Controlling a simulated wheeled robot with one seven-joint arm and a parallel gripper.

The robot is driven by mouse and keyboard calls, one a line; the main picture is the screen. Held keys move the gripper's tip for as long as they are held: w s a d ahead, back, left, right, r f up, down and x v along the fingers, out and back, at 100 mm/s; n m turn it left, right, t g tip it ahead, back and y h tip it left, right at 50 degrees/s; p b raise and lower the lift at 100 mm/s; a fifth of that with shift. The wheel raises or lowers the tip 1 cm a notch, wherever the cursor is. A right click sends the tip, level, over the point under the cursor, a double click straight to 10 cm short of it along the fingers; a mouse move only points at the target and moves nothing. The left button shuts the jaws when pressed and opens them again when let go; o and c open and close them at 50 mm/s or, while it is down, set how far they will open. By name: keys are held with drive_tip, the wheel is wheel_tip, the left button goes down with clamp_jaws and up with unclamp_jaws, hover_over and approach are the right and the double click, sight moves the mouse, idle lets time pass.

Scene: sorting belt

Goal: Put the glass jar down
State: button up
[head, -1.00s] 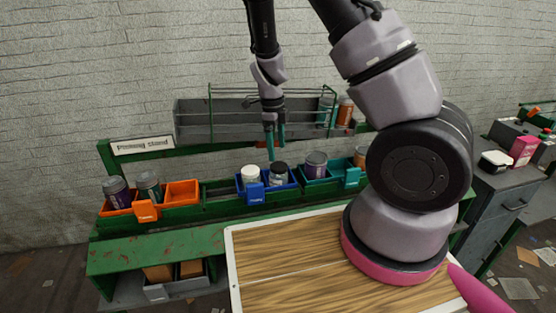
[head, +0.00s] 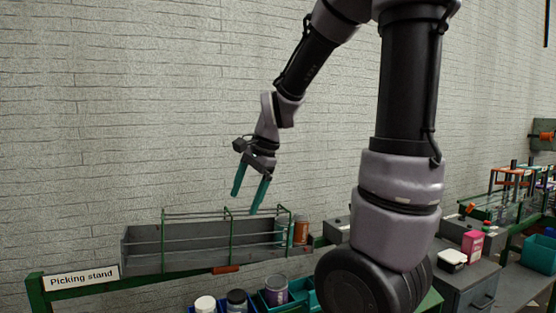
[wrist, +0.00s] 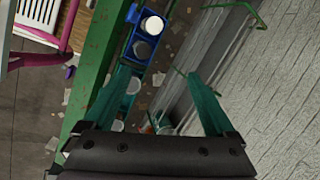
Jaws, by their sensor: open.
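My gripper (head: 245,203) is open and empty, raised in the air above the picking stand's upper rack. Its two teal fingers (wrist: 158,75) are spread with nothing between them in the wrist view. A jar with a black lid (head: 237,299), which looks like the glass jar, stands in the blue bin at the bottom of the head view. A white-lidded jar (head: 205,303) stands beside it on the left. In the wrist view the blue bin (wrist: 132,83) holds a white lid and a greyer lid (wrist: 142,49) side by side. The jars' lower parts are hidden.
The grey upper rack (head: 145,257) has green wire rails and holds an orange jar (head: 301,231) and a pale jar at its right end. A grey-lidded purple jar (head: 276,289) stands right of the blue bin. A grey cabinet (head: 470,283) is at right. Air around my gripper is clear.

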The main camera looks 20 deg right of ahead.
drive_tip(key=s+d+r+n+t+h, duration=0.1)
drive_tip(key=s+d+r+n+t, duration=0.3)
drive_tip(key=s+r+n, duration=0.5)
drive_tip(key=s+r, duration=0.1)
drive_tip(key=s, duration=0.1)
drive_tip(key=shift+s+r, duration=0.3)
drive_tip(key=shift+r, duration=0.05)
idle(0.6)
